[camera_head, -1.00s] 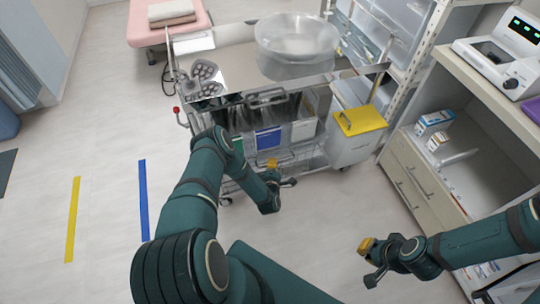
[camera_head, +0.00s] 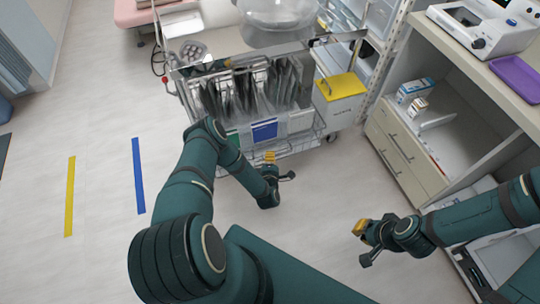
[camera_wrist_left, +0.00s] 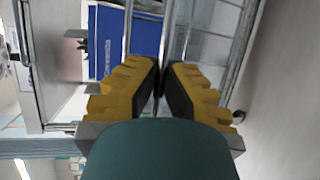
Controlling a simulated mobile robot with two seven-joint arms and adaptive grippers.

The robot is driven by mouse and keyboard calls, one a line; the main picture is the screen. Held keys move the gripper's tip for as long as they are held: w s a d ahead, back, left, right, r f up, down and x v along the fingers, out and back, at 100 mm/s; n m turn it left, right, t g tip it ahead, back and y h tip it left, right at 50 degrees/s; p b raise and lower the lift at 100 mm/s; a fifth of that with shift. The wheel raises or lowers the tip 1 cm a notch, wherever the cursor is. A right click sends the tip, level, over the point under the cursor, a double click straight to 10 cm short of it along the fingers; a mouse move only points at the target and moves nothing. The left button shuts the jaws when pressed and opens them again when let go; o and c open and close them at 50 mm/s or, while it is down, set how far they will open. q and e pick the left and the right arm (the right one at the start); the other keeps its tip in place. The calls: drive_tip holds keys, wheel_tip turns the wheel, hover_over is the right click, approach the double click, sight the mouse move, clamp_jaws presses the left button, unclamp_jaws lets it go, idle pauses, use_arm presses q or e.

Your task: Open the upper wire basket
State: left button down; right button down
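The cart's upper wire basket (camera_head: 297,141) stands well out in front of the steel cart top. Dark packets (camera_head: 250,90) stand in it, visible from above. Green, blue and white labels line its front; the blue label (camera_head: 264,130) also shows in the left wrist view (camera_wrist_left: 125,32). My left gripper (camera_head: 270,157) is at the basket's lower front. In the wrist view its yellow-padded fingers (camera_wrist_left: 161,80) are nearly together on a thin dark bar at the basket front; the exact contact is partly hidden. My right gripper (camera_head: 361,230) is away from the cart, over the floor; its finger gap is unclear.
A white bin with a yellow lid (camera_head: 341,86) stands right of the basket. A large clear tub (camera_head: 280,20) is on the cart top. A drawer cabinet (camera_head: 402,150) and counter stand at the right. The floor at the left is open, with yellow and blue tape.

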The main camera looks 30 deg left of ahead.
use_arm(q)
drive_tip(key=shift+s+d, duration=0.15)
drive_tip(key=shift+d, duration=0.15)
drive_tip(key=c, duration=1.1)
unclamp_jaws()
drive_tip(key=shift+o, duration=0.2)
drive_tip(key=v, duration=1.2)
drive_tip(key=shift+a, duration=0.1)
